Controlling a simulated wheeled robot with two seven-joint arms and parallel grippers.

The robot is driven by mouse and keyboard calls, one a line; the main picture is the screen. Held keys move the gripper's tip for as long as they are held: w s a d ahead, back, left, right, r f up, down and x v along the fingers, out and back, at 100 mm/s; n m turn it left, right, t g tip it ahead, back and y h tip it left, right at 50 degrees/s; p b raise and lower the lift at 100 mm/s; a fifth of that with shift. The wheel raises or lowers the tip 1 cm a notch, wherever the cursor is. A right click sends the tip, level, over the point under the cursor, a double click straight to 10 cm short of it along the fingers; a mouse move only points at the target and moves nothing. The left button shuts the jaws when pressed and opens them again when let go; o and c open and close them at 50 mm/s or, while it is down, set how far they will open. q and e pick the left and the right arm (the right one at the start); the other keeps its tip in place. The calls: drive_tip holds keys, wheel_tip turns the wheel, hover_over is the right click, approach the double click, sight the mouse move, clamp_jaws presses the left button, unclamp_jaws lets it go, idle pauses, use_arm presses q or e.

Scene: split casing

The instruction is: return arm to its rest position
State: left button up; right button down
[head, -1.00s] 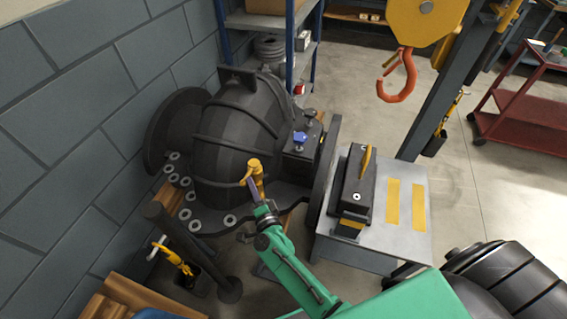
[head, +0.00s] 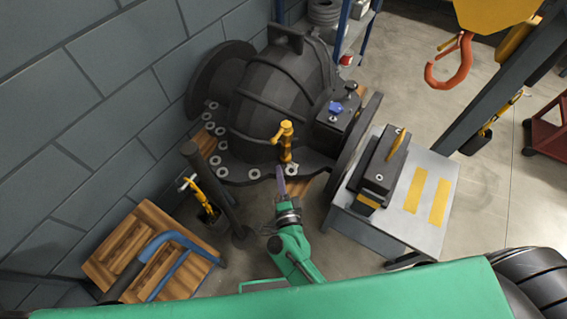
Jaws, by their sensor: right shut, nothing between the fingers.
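My right gripper (head: 281,178) is shut and empty, its slim purple-grey fingers pointing up in the head view. My green right arm comes in from the bottom centre. The gripper tip is just in front of the dark casing's flange, below a yellow upright fitting (head: 286,143), and looks apart from it. The dark ribbed casing (head: 262,98) stands against the wall, with several pale rings (head: 223,172) along its flange. My left gripper is not in view.
A grey table (head: 392,228) with a black box (head: 380,165) stands right of the casing. A wooden stand (head: 125,250) with a blue frame is at lower left, near a dark post (head: 212,190). An orange hook (head: 449,70) hangs at upper right. Open floor lies beyond the table.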

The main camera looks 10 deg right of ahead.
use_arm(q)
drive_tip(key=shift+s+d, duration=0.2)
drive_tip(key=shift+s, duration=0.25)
